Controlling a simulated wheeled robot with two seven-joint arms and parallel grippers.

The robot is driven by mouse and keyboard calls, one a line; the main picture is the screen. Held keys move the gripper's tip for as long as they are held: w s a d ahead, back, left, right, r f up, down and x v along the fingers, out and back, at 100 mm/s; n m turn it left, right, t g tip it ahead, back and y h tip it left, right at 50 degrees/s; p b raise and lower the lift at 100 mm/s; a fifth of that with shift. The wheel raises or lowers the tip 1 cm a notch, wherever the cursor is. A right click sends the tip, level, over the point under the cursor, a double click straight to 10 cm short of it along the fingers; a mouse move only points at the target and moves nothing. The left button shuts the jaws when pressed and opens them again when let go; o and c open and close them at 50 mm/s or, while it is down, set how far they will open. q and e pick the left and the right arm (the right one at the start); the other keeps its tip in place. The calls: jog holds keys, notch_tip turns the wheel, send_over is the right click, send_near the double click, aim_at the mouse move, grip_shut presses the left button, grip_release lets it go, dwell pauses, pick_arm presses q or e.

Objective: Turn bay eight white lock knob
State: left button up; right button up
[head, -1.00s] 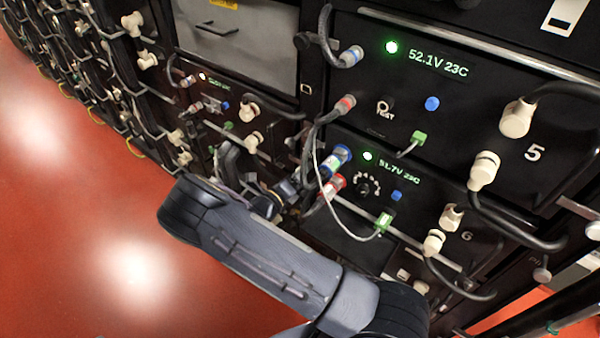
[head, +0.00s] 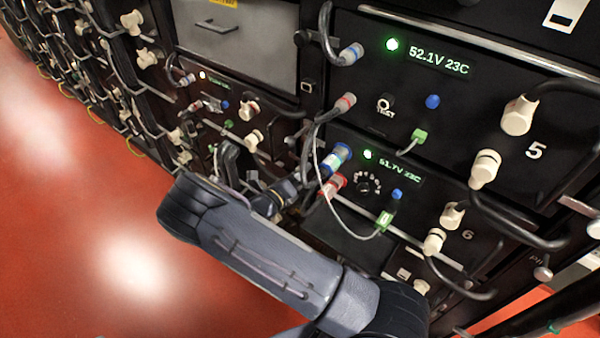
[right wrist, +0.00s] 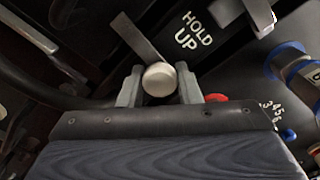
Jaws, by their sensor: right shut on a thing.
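The white lock knob (right wrist: 160,79) shows in the right wrist view as a round, cream-coloured end. My right gripper (right wrist: 159,90) is shut on it, with one grey finger on each side. A flat grey bar (right wrist: 138,38) runs up and left from behind the knob. In the head view my right arm crosses the lower middle, and its wrist (head: 268,198) points at the lower rack front. The fingertips and the held knob are hidden there, and no bay number eight is readable. My left gripper is not in view.
Bay 5 (head: 470,110) and bay 6 (head: 455,245) carry white knobs and black cables close to my arm. A red part (right wrist: 217,98) lies right of my fingers, near "HOLD UP" lettering (right wrist: 193,30). The red floor (head: 80,230) at left is clear.

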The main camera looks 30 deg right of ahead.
jog(key=m+b, duration=0.1)
jog(key=m, duration=0.3)
jog(key=shift+f+b, duration=0.15)
jog(key=shift+b, duration=0.2)
jog(key=m+b, duration=0.2)
jog(key=m, duration=0.2)
jog(key=shift+m, duration=0.4)
jog(key=m+b, duration=0.2)
jog(key=m, duration=0.2)
jog(key=shift+f+b, duration=0.1)
jog(key=shift+b, duration=0.25)
jog(key=shift+m+b, duration=1)
jog(key=shift+m, duration=1)
jog(key=o, duration=1)
jog(key=shift+r, duration=0.2)
jog(key=shift+c, duration=0.2)
jog(key=shift+a, duration=0.1)
jog(key=v, duration=0.7)
jog(key=shift+a, duration=0.35)
